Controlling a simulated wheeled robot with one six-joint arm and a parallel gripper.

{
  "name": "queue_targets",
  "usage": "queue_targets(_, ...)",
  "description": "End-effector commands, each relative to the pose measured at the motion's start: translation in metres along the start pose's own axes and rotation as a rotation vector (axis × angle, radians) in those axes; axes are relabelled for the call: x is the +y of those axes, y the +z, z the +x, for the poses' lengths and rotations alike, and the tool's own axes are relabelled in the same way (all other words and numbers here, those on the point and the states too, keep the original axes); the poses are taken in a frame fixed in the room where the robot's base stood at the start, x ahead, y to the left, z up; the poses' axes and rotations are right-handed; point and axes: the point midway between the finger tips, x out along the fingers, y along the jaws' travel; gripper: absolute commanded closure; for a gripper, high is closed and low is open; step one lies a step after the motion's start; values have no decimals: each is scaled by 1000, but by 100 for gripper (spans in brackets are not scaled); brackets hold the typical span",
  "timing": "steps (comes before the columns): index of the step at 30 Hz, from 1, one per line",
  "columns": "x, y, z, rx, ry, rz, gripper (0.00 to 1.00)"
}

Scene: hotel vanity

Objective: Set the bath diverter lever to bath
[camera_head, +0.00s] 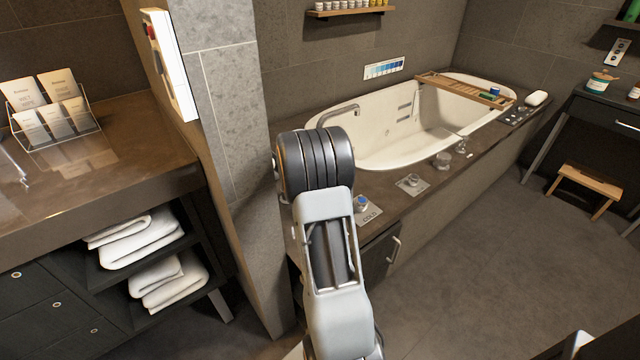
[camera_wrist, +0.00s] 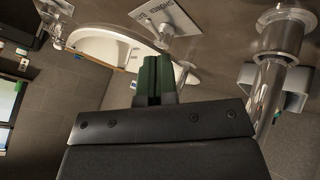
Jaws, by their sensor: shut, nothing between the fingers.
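In the wrist view, a pale plate with dark lettering (camera_wrist: 166,17) lies beyond my gripper (camera_wrist: 156,60). In the head view my own arm hides the gripper.
Another blue-topped control (camera_head: 362,204) sits nearer on the ledge. Chrome knobs (camera_head: 443,160) stand farther along it. In the wrist view a large chrome fitting (camera_wrist: 284,35) is close at right. The bathtub (camera_head: 400,150) lies behind; a tiled pillar (camera_head: 225,120) stands left.

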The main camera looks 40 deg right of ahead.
Motion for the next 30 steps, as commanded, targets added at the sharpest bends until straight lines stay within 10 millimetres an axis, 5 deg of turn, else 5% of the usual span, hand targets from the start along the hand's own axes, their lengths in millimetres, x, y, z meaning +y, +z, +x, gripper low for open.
queue_targets(16, 8, 2, 11, -8, 7, 11, 100)
queue_targets(30, 6, 2, 80, -7, 6, 8, 100)
